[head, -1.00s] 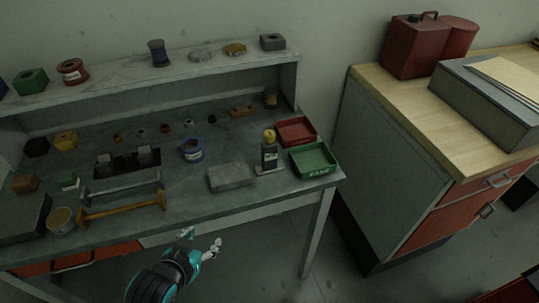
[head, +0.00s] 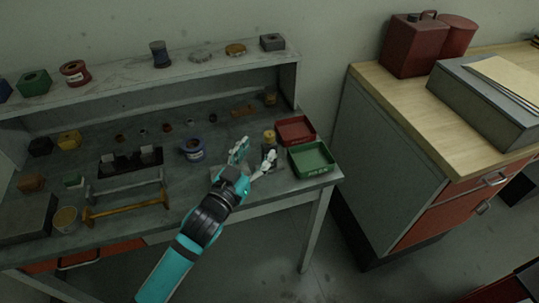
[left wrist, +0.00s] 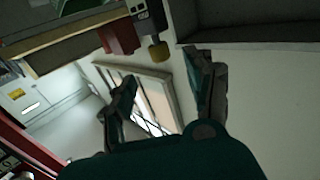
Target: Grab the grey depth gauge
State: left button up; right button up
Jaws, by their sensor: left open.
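The grey depth gauge (head: 269,137) stands upright on the bench near its right end, with a yellow knob on top. My left gripper partly hides its lower body in the head view. In the left wrist view the gauge (left wrist: 157,48) hangs near the top middle, knob downward, because that picture is turned over. My left gripper (head: 254,155) is open and empty over the bench, its fingers just in front of and left of the gauge. In the left wrist view the spread fingers (left wrist: 163,78) have the knob beyond the gap between them. My right gripper is not in view.
A red tray (head: 296,127) and a green tray (head: 313,160) sit close to the right of the gauge. A grey block lies partly hidden under my left gripper.

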aim_at(267, 137)
pick_arm(q)
jog(key=x, duration=0.2)
jog(key=shift+w+d, duration=0.15)
jog(key=shift+w, duration=0.1)
jog(key=p+x, duration=0.2)
jog(key=x, duration=0.2)
jog(key=shift+w+r, duration=0.1)
jog(key=shift+w+d, duration=0.2)
jog(key=shift+w, duration=0.3)
jog(key=shift+s, duration=0.1)
jog(key=shift+c, duration=0.7)
grip_shut()
